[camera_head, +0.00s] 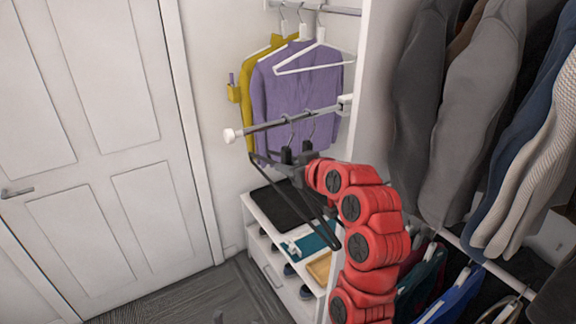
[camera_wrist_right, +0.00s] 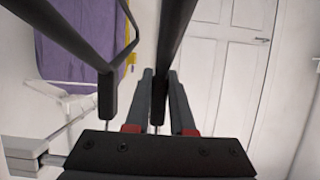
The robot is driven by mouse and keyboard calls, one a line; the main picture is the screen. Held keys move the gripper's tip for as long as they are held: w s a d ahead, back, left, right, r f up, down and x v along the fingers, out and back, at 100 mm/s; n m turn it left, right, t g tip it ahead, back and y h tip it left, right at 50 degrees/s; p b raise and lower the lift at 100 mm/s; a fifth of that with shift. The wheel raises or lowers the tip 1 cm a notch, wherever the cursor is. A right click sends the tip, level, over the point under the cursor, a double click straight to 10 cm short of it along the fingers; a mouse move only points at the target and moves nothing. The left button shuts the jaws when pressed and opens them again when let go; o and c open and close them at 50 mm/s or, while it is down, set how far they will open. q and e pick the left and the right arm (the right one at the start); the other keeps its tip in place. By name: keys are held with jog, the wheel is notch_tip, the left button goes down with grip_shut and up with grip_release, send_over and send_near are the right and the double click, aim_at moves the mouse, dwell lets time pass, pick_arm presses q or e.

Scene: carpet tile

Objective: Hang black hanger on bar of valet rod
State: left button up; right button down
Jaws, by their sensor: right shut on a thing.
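The valet rod (camera_head: 262,127) is a metal bar with a white end knob, reaching out from the white closet panel. My right gripper (camera_head: 297,168) is just below it, shut on a black hanger (camera_head: 318,222). In the right wrist view the hanger (camera_wrist_right: 160,95) stands between the two fingers (camera_wrist_right: 162,105). Two hooks show at the rod in the head view, and a second black hanger (camera_wrist_right: 107,90) shows beside the held one in the wrist view. Whether the held hook rests on the bar I cannot tell. My left gripper is out of view.
Purple (camera_head: 300,85) and yellow (camera_head: 248,100) garments and a white hanger (camera_head: 315,58) hang behind the rod. A white shelf unit (camera_head: 262,215) stands below. Grey and blue clothes (camera_head: 460,120) hang at right. A white door (camera_head: 100,120) is at left, with clear floor before it.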

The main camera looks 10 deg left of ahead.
jog(key=shift+w+a, duration=0.15)
jog(key=c, duration=1.2)
grip_release()
jog(key=o, duration=0.5)
